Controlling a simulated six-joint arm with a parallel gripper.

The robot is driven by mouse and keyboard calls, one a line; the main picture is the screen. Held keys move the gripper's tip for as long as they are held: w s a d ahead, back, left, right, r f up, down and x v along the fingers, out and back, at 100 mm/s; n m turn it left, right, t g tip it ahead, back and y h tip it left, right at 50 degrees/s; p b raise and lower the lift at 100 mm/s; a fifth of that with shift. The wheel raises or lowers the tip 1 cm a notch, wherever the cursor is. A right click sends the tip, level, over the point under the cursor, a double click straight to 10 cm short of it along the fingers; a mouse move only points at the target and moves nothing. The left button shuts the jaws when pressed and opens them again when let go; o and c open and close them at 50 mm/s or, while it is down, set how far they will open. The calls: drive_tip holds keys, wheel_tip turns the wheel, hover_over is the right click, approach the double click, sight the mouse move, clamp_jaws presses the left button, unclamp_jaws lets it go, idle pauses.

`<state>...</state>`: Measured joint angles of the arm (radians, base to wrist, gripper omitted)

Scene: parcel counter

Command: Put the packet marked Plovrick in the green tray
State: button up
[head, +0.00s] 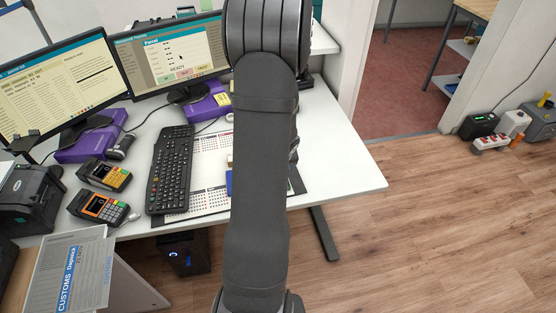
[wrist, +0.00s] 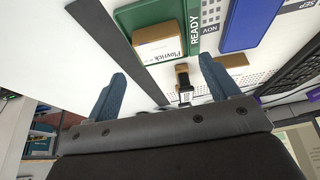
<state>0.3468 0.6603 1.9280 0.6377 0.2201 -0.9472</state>
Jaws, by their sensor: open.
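In the wrist view, a brown packet with a white label reading Plovrick (wrist: 158,50) is at the near end of the green tray (wrist: 150,14), which is marked READY. It overlaps the tray in the picture; I cannot tell whether it rests inside or on the edge. My gripper (wrist: 162,72) is open, its two blue fingers apart with nothing held between them. The packet lies beyond the fingertips, between them in the picture. In the head view my arm hides the packet, the green tray and the gripper.
A blue tray (wrist: 250,22) lies right of the green one. A small dark-and-tan item with a white label (wrist: 185,95) and a brown packet (wrist: 234,60) are close by. The keyboard (head: 172,168), card terminals (head: 103,208) and monitors (head: 168,58) stand left on the white counter.

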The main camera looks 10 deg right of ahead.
drive_tip(key=v, duration=0.6)
drive_tip(key=shift+s+r, duration=0.2)
drive_tip(key=shift+r, duration=0.15)
drive_tip(key=shift+x, duration=6.15)
drive_tip(key=shift+s, duration=0.1)
